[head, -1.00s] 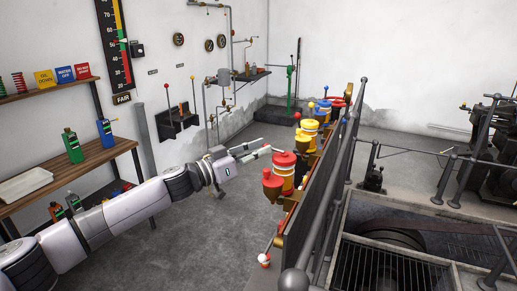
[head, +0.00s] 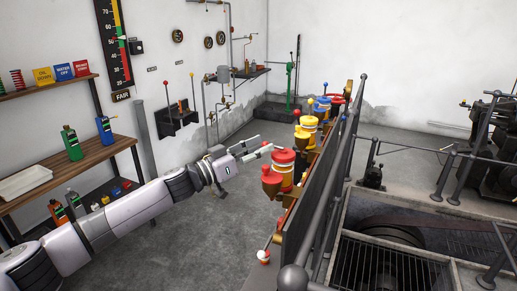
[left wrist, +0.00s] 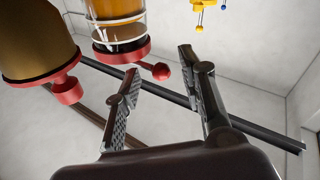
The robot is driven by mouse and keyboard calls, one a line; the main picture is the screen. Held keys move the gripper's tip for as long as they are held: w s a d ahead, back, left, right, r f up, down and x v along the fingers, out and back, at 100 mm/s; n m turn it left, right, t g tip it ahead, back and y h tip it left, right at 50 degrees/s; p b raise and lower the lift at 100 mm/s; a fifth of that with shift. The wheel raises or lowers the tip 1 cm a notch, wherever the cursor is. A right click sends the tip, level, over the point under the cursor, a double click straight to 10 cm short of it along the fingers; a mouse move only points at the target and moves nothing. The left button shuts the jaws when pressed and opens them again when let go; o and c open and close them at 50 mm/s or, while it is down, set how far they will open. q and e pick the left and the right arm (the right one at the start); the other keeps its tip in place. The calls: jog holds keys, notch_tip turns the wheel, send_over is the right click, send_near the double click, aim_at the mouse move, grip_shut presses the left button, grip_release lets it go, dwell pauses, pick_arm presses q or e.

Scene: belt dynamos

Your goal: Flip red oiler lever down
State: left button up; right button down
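The red oiler (head: 284,157) is the nearest of a row on the dark rail in the head view, with red cap and yellow bands. In the left wrist view, the oiler's glass body (left wrist: 122,28) holds amber liquid above a red base. The red ball-tipped lever (left wrist: 161,72) sticks out sideways from that base. My left gripper (head: 268,147) is beside the oiler's left side in the head view. In the left wrist view my left gripper (left wrist: 158,62) is open and empty, with the lever ball appearing between its fingertips; contact cannot be told. My right gripper is out of view.
Yellow (head: 305,139) and blue (head: 322,107) oilers follow behind. The rail (head: 312,190) blocks the right side. Grey floor between is clear.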

pick_arm(q)
jog(key=v, duration=1.2)
